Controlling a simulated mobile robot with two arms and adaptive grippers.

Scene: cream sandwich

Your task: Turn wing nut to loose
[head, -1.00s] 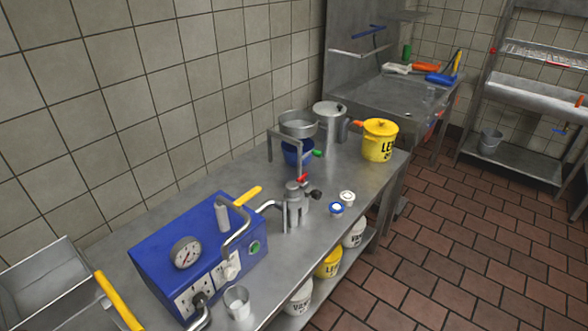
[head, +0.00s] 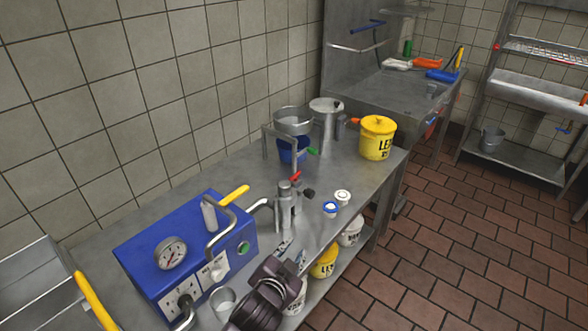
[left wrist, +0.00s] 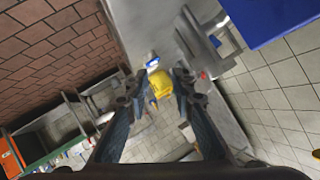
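A steel fitting (head: 286,208) stands on the steel table, right of the blue machine (head: 172,255). It has a small red piece (head: 295,176) on top and a dark knob (head: 309,193) at its side. I cannot tell which part is the wing nut. My left gripper (head: 292,252) reaches in from the bottom of the head view, in front of the fitting and apart from it. In the left wrist view its two fingers (left wrist: 154,88) are spread, with nothing held between them. My right gripper is not in view.
A yellow pot (head: 377,138) stands at the table's far end. Two small lidded jars (head: 342,197) sit right of the fitting. A metal cup (head: 222,300) is near the front edge. Buckets (head: 324,262) are on the lower shelf.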

